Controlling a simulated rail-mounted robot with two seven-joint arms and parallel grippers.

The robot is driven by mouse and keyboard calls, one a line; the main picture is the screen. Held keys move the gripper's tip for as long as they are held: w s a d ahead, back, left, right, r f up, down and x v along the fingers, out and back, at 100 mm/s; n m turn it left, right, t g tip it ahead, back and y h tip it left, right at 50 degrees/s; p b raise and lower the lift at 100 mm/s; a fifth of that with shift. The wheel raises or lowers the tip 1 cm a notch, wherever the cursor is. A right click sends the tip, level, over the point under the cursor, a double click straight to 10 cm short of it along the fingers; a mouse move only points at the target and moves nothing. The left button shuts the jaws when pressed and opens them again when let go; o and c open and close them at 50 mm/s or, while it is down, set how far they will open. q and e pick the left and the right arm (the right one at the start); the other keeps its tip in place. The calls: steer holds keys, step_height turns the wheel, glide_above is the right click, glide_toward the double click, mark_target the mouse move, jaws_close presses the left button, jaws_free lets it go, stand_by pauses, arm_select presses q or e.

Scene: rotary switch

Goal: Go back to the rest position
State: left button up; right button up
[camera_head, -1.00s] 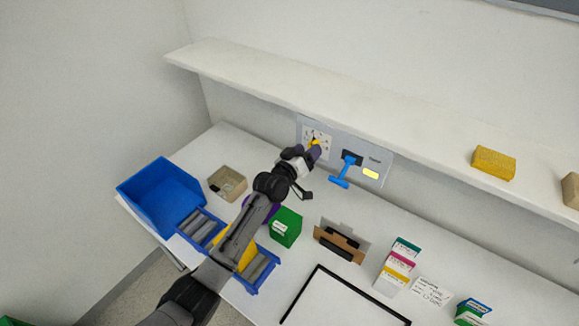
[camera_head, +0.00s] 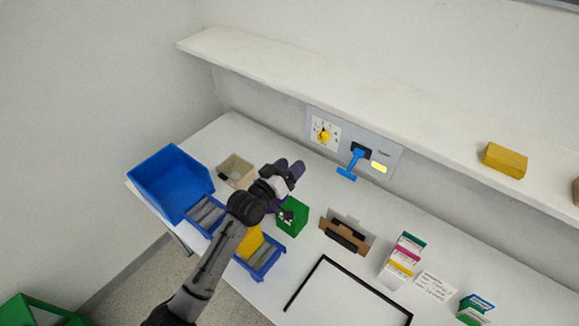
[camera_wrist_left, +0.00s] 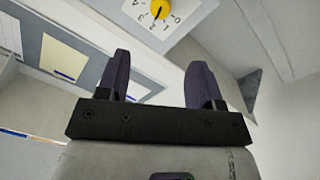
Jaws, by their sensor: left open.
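The yellow rotary switch (camera_head: 323,136) sits on a white dial plate on the grey wall panel (camera_head: 345,125). In the left wrist view the yellow knob (camera_wrist_left: 160,9) shows at the top, with letters around it. My left gripper (camera_head: 289,165) is open and empty. It hangs over the table in front of the panel, below and to the left of the switch and apart from it. In the left wrist view its two purple fingers (camera_wrist_left: 160,80) stand wide apart with nothing between them. My right gripper is not in view.
A blue lever (camera_head: 350,165) sticks out from the panel. A white shelf (camera_head: 330,85) runs above it. A blue bin (camera_head: 168,183), beige box (camera_head: 236,170), green box (camera_head: 293,217) and brown holder (camera_head: 346,233) stand on the table near my left arm.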

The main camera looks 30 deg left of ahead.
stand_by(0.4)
arm_select(q)
steer(key=s+d+f+m+g+y, duration=0.15)
steer(key=s+f+g, duration=0.4)
steer(key=s, duration=0.85)
steer(key=s+d+f+m+g+y, duration=0.15)
steer(key=s+f+g, duration=0.35)
steer(key=s, duration=0.8)
steer(key=s+f+m+g+y, duration=0.15)
steer(key=s+f+g, duration=0.4)
steer(key=s, duration=0.85)
step_height(320, 180, up, 20)
steer(key=t+p, duration=0.1)
steer(key=p, duration=2)
steer(key=shift+w+d+m+t+h, duration=0.15)
steer(key=shift+w+m+t+h, duration=0.15)
steer(key=shift+m+h, duration=0.15)
